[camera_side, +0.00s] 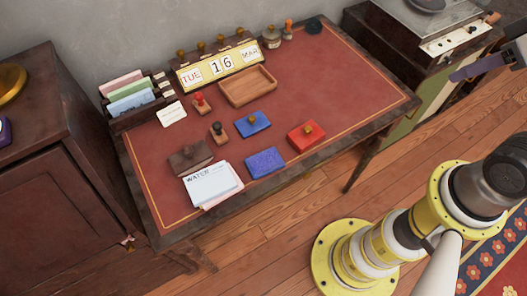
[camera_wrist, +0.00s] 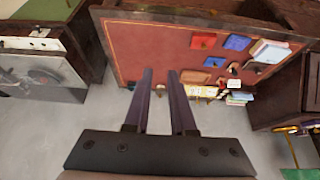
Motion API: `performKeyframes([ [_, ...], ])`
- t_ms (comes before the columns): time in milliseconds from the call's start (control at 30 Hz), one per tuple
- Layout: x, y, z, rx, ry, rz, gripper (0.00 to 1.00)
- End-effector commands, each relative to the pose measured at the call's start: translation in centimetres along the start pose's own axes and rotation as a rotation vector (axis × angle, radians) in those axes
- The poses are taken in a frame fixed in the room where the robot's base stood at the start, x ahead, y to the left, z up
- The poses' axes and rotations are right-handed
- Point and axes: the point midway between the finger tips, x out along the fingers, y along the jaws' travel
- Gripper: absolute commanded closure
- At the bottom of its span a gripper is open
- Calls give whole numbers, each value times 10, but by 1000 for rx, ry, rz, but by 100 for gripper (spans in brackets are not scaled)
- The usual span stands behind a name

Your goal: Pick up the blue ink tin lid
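The blue ink tin lid (camera_side: 253,124) is a flat blue square with a small brass knob, lying on the red desk top. It also shows small in the wrist view (camera_wrist: 214,62). An open blue ink tin (camera_side: 265,162) with a blue inked surface lies just in front of it, apart from it. My gripper (camera_wrist: 160,75) is open and empty, with a gap between its two dark fingers. In the side view one finger (camera_side: 466,73) shows at the right edge, well away from the lid and beyond the desk's right end.
A red tin with a knob (camera_side: 307,133) lies right of the lid. Stamps (camera_side: 218,134), a wooden tray (camera_side: 247,88) and a date display (camera_side: 218,66) stand left and behind. Paper cards (camera_side: 212,186) lie front left. The desk's right part is clear. A record player cabinet (camera_side: 430,25) stands right.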

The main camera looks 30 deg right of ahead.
Motion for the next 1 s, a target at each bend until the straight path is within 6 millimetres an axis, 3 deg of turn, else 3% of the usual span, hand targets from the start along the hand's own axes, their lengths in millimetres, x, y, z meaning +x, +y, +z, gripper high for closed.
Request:
performKeyframes([
  [67,0,0,0,0,0,0,60],
  [400,0,0,0,0,0,0,0],
  [733,0,0,0,57,-1,0,0],
  [867,-4,0,-4,251,6,-1,0],
  [1000,-23,-1,-39,564,46,-15,0],
])
